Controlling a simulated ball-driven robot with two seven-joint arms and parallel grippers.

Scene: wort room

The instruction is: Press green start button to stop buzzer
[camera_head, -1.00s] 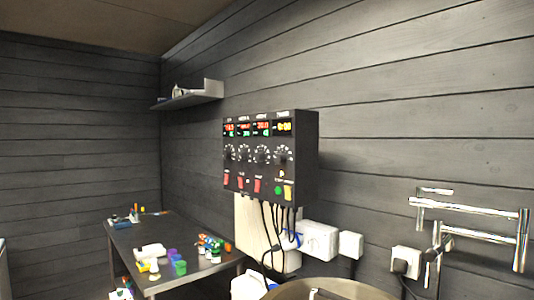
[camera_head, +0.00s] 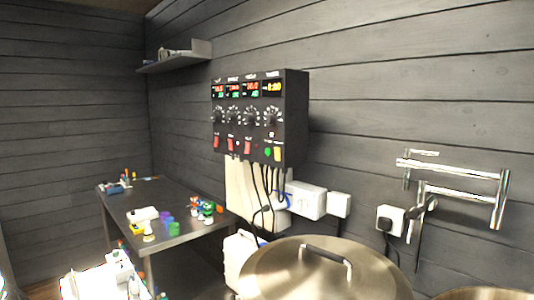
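The black control box (camera_head: 258,118) hangs on the dark plank wall near the middle of the view. It has lit displays along its top, a row of dials, several red switches, and at the lower right a green button (camera_head: 267,153) beside a yellow one (camera_head: 278,153). The timer display (camera_head: 272,87) at the top right is lit yellow; its digits are too small to read surely. Neither of my grippers is in view, and nothing touches the box.
A large lidded metal pot (camera_head: 325,275) stands below the box, at the bottom. A metal table (camera_head: 185,194) with small bottles is at left. A wall-mounted metal pipe arm (camera_head: 455,180) is at right. White outlet boxes (camera_head: 306,201) and cables hang below the control box.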

